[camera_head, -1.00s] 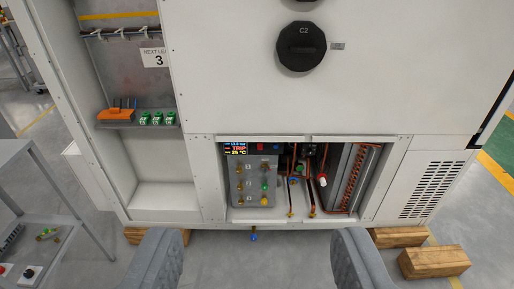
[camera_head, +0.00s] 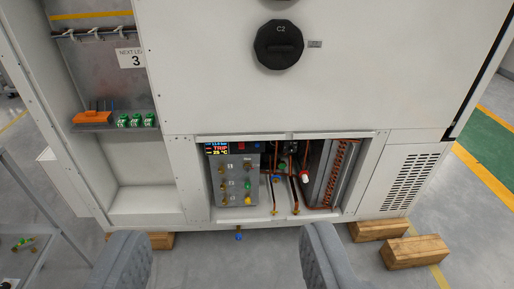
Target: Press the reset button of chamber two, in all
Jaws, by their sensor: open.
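The chamber is a large white cabinet with a black round knob marked C2 (camera_head: 279,45) on its front. Below it is an open bay with a grey control panel (camera_head: 237,181) at its left. A small display (camera_head: 217,149) above the panel reads TRIP in red, with other lines. The panel carries brass fittings, a green button (camera_head: 248,186) and a yellow one (camera_head: 247,200); a red part (camera_head: 241,147) sits above. Which one is the reset button I cannot tell. My gripper (camera_head: 222,262) shows as two grey fingers, open and empty, in front of and below the bay.
A shelf (camera_head: 103,127) at left holds an orange item and green parts. Wooden blocks (camera_head: 415,252) lie under the cabinet at right. A grey rack (camera_head: 38,230) stands at lower left.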

